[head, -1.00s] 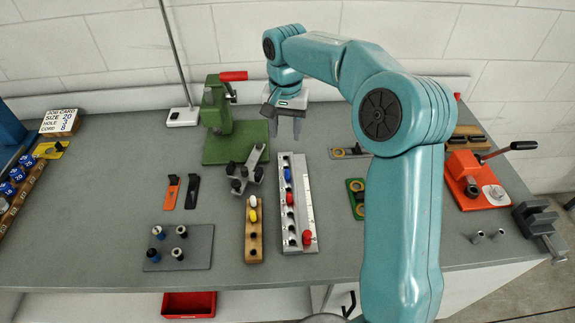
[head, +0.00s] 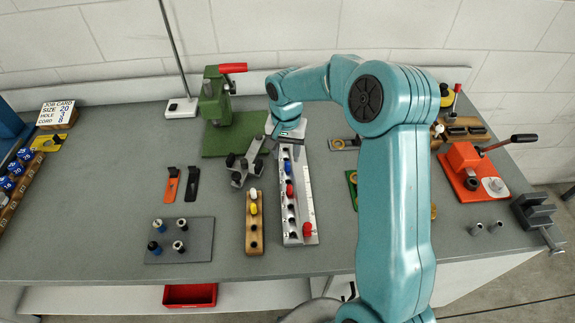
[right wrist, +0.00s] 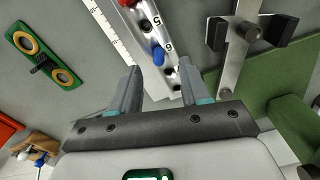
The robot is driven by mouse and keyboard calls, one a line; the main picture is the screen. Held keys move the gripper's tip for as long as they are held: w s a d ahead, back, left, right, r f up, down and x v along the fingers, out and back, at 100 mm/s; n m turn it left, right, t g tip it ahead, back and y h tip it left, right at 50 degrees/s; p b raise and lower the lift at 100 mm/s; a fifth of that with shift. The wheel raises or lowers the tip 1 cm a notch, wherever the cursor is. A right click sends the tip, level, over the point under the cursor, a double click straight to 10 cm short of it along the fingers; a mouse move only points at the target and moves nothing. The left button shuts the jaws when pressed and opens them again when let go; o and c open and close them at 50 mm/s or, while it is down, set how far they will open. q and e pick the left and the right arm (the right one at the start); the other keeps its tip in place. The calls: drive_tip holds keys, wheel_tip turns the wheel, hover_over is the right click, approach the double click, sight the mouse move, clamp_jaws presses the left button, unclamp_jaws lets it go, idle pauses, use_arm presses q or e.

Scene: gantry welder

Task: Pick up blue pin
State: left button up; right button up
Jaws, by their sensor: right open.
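The blue pin (head: 288,166) stands in a hole of the pale metal rail (head: 308,205), near its far end. In the right wrist view the blue pin (right wrist: 158,54) shows just beyond and between my fingertips, beside the printed 6. My right gripper (right wrist: 161,72) is open with nothing between its fingers. In the head view the right gripper (head: 287,140) is over the far end of the rail, its fingers partly hidden. A red pin (head: 290,191) sits in the same row, and another red one (head: 307,230) is at the near end. My left gripper is out of view.
A grey bracket (head: 243,170) with black knobs stands close left of the rail, and a green press (head: 222,115) behind it. A wooden block (head: 254,232) with yellow and white pins is at left. A green plate (head: 351,183) with rings lies right of the rail.

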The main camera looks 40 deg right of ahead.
sight(287, 162)
drive_tip(key=f, duration=0.2)
drive_tip(key=f+p, duration=0.1)
drive_tip(key=f, duration=0.1)
drive_tip(key=shift+d+f, duration=0.2)
drive_tip(key=shift+f, duration=0.05)
drive_tip(key=c, duration=0.3)
clamp_jaws()
drive_tip(key=shift+r, duration=0.15)
